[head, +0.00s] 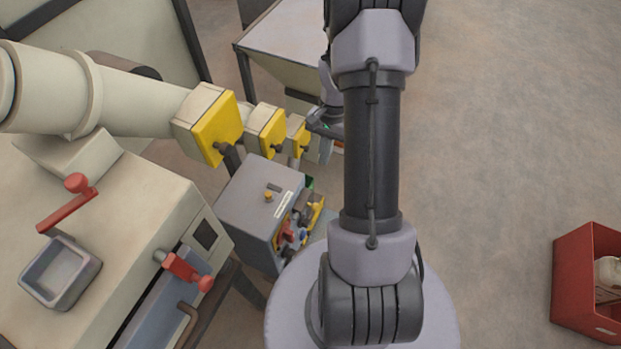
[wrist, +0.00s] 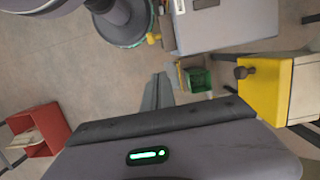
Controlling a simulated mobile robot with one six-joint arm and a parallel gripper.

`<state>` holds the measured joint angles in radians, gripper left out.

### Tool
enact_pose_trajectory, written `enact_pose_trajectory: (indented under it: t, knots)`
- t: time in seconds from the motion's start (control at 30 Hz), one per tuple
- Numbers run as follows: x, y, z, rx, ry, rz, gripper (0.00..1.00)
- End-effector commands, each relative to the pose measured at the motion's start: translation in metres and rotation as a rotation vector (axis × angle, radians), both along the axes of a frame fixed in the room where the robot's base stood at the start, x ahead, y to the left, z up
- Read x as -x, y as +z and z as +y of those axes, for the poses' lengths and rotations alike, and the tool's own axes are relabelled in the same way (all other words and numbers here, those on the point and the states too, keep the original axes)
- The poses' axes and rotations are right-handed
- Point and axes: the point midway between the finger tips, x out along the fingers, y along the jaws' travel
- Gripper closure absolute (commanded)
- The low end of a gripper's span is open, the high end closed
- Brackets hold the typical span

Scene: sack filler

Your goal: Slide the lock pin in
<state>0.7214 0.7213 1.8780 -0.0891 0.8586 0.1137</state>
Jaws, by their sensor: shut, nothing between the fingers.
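I cannot tell for sure which part is the lock pin. In the head view a row of yellow blocks (head: 222,128) carries short dark knobbed pins (head: 278,149). One yellow block (wrist: 262,88) with a dark knob (wrist: 243,72) shows at the right of the wrist view, apart from my fingers. My gripper (wrist: 158,92) is shut and empty, in the air left of that block. In the head view my gripper (head: 326,130) is partly hidden behind my arm, just right of the smallest yellow block.
The cream machine (head: 110,235) with red handles (head: 184,270) fills the left. A red crate (head: 580,285) stands at far right.

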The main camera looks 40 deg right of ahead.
Motion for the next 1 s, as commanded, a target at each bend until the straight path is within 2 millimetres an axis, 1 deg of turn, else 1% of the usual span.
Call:
enact_pose_trajectory:
  t: [0.23,0.33,0.47,0.6,0.8,0.9,1.0]
  knots:
    - [0.000,-0.001,0.000,-0.002,-0.004,0.001,1.00]
    - [0.001,-0.009,0.002,-0.003,-0.005,0.001,1.00]
    - [0.004,-0.033,0.006,-0.005,-0.006,0.004,1.00]
    - [0.006,-0.064,0.013,-0.005,-0.007,0.004,1.00]
    - [0.010,-0.105,0.021,-0.005,-0.008,0.004,1.00]
    - [0.017,-0.109,0.037,-0.004,-0.006,0.003,1.00]
    - [0.020,-0.112,0.047,-0.003,-0.007,0.002,1.00]
